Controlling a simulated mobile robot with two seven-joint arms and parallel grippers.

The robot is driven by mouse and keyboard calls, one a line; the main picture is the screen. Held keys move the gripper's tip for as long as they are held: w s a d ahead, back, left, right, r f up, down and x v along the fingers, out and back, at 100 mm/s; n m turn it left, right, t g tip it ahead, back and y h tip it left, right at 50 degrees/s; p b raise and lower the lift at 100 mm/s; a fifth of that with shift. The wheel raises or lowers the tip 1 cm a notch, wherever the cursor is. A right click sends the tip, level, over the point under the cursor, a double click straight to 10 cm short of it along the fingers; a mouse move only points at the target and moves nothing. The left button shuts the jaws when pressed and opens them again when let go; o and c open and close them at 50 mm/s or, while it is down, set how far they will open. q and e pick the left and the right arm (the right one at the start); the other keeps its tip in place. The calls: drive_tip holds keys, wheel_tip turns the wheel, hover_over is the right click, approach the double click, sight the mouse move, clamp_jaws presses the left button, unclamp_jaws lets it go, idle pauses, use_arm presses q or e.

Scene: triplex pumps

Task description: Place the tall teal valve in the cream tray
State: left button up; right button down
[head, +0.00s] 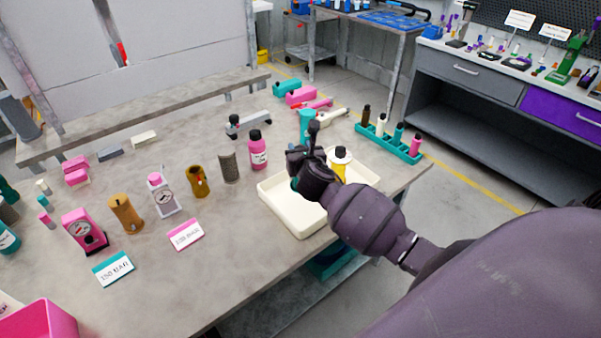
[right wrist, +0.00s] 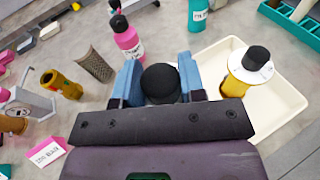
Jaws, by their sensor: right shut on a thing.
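My right gripper (head: 308,168) is over the left part of the cream tray (head: 290,213). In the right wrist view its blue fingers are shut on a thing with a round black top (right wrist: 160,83). A teal patch shows under the gripper in the head view, so it seems to be the tall teal valve; its lower part is mostly hidden, and I cannot tell whether it touches the tray floor. A yellow valve with a white disc and black cap (right wrist: 248,70) stands in the tray. My left gripper is not in view.
A pink bottle (head: 258,150) and a dark grey cylinder (head: 229,167) stand left of the tray. A teal bottle (head: 305,122) is behind the gripper. A teal rack (head: 390,144) is at the right. The tray's front part is clear.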

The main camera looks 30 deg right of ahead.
drive_tip(key=shift+f+b, duration=0.8)
drive_tip(key=shift+f, duration=3)
drive_tip(key=c, duration=0.7)
unclamp_jaws()
drive_tip(key=v, duration=1.2)
drive_tip(key=s+a+f+m+g+y, duration=0.1)
drive_tip(key=s+f+m, duration=0.5)
drive_tip(key=m, duration=0.9)
drive_tip(key=s+a+f+m+g+y, duration=0.1)
drive_tip(key=s+a+f+m+y, duration=0.3)
drive_tip(key=s+m, duration=0.8)
drive_tip(key=shift+s+a+f+m+g+y+p, duration=0.4)
drive_tip(key=shift+f+m, duration=0.7)
drive_tip(key=shift+m, duration=0.8)
